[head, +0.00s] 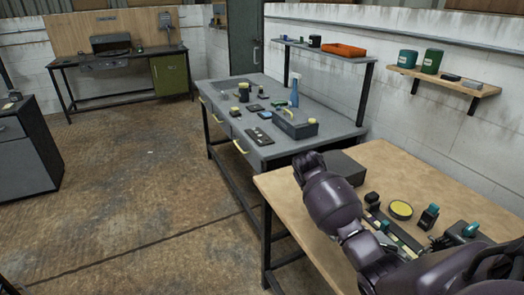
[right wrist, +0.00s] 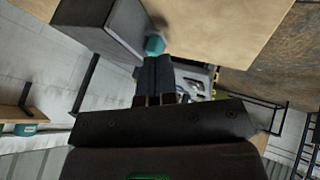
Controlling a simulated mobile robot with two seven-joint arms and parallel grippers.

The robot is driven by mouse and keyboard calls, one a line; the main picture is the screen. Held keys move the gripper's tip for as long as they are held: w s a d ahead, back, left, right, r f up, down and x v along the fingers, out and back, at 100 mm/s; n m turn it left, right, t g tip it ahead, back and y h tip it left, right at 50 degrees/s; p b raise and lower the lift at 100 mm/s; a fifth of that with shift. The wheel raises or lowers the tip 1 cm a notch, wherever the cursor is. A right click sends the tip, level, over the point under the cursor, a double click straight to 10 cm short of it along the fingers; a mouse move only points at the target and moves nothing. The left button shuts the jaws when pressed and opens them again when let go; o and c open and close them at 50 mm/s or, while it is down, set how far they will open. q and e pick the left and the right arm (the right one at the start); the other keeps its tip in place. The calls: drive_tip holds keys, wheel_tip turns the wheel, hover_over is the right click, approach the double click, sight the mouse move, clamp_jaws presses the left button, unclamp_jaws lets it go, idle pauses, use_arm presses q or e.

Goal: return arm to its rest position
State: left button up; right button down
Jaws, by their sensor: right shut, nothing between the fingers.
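My right arm (head: 330,205) reaches over the wooden table in the head view; its gripper cannot be made out there. In the right wrist view my right gripper (right wrist: 157,66) is shut, its two dark fingers side by side with nothing held. A small teal item (right wrist: 154,45) shows just past the fingertips; I cannot tell how far from them it is. A dark grey box (right wrist: 100,24) is to the left of the fingers. My left gripper is in neither view.
The wooden table (head: 285,195) holds a dark box (head: 342,168), a yellow-topped round tin (head: 401,210) and a teal-capped bottle (head: 429,217) close to my arm. A grey workbench (head: 225,118) with several small items stands behind. Open floor (head: 130,190) lies to the left.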

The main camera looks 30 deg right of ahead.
drive_tip(key=w+a+r+n+t, duration=0.2)
drive_tip(key=w+a+r+t, duration=0.2)
drive_tip(key=w+r+t, duration=0.15)
drive_tip(key=s+a+f+n+t+y, duration=0.1)
drive_tip(key=s+a+t+y, duration=0.1)
drive_tip(key=a, duration=0.3)
drive_tip(key=s+a+f+n+t+y, duration=0.1)
drive_tip(key=s+a+f+t, duration=0.1)
drive_tip(key=a, duration=0.3)
drive_tip(key=s+a+f+y, duration=0.1)
drive_tip(key=s+a+f, duration=0.3)
drive_tip(key=s, duration=0.5)
drive_tip(key=s+a+f+g+y, duration=0.1)
drive_tip(key=s+a+f, duration=0.3)
drive_tip(key=s, duration=0.6)
drive_tip(key=s+a+f+g+y, duration=0.1)
drive_tip(key=s+a+f, duration=0.4)
drive_tip(key=s+f, duration=0.3)
drive_tip(key=shift+s, duration=0.9)
